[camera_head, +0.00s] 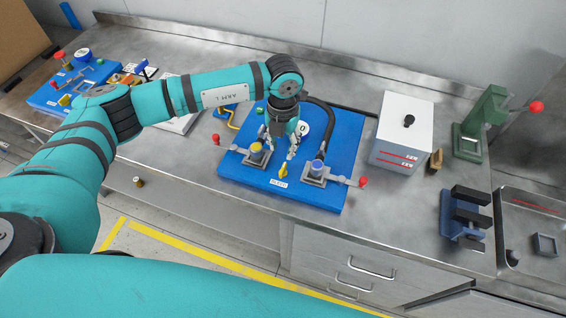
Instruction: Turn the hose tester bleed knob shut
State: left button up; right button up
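The hose tester is a blue panel (336,150) on the metal bench, with a black hose and a dial partly behind my arm. A yellow knob (283,171) stands at its front middle, just behind a small white label that seems to read BLEED (278,183). My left gripper (281,151) points down over the panel, slightly behind the knob. Its fingers look spread apart, with nothing seen between them; it looks apart from the knob. My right gripper is out of view.
Clamp fittings with red-tipped levers flank the knob at left (255,153) and right (316,173). A white box (401,132), a green press (481,125) and a blue vise-like fixture (463,215) stand to the right. Another blue panel (47,98) is at far left.

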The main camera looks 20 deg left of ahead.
aim_at(283, 168)
pick_arm(q)
notch_tip(283, 168, down, 9)
jog(key=shift+f+p, duration=0.2)
jog(key=shift+p, duration=0.9)
jog(key=shift+f, duration=0.5)
grip_shut()
